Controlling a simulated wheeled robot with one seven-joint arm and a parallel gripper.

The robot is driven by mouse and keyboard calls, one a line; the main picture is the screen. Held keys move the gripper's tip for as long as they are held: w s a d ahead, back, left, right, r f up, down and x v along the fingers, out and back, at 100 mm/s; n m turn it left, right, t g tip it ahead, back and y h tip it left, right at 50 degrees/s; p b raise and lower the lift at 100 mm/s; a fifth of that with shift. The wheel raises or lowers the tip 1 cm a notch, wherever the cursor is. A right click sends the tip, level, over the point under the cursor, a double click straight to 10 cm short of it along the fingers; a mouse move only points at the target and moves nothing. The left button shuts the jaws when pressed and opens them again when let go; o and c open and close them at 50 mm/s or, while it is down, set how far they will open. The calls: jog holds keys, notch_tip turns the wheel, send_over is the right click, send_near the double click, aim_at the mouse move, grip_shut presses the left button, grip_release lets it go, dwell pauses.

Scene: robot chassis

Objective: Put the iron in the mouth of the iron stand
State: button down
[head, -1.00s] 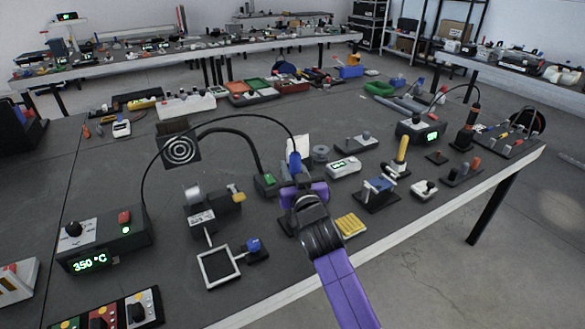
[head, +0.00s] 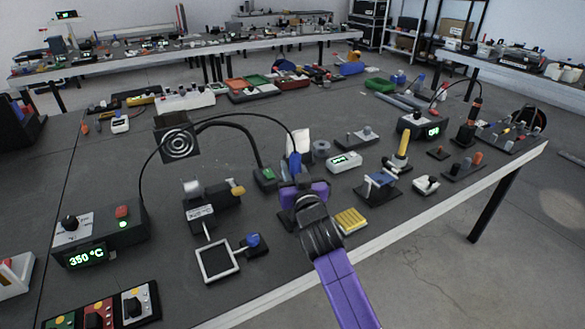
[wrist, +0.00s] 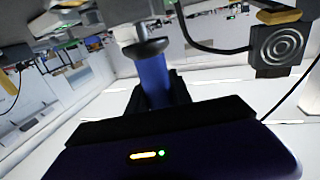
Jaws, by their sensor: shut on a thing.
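The iron (head: 295,163) has a blue handle, and a black cable arcs from it to the station on the left. My purple gripper (head: 303,190) is shut on the iron, above the front middle of the table. In the wrist view the blue handle (wrist: 153,82) rises from between my jaws to a dark collar. The iron's lower part is hidden by my gripper and wrist in the head view. A dark stand-like shape (head: 287,218) shows partly behind my wrist. I cannot tell for certain whether it is the iron stand, and its mouth is not visible.
The station (head: 100,235) reads 350 °C. A fume fan (head: 178,143) on a bent black arm stands behind it, also in the wrist view (wrist: 278,44). A yellow pad (head: 350,221) lies right of my wrist. A square frame (head: 217,262) lies at front left.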

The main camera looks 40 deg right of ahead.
jog(key=shift+f+b, duration=0.6)
jog(key=shift+f, duration=0.1)
jog(key=c, duration=1.1)
grip_release()
jog(key=b+v, duration=0.1)
jog(key=v, duration=0.7)
jog(key=shift+w, duration=0.1)
notch_tip(320, 180, up, 10)
jog(key=p, duration=0.8)
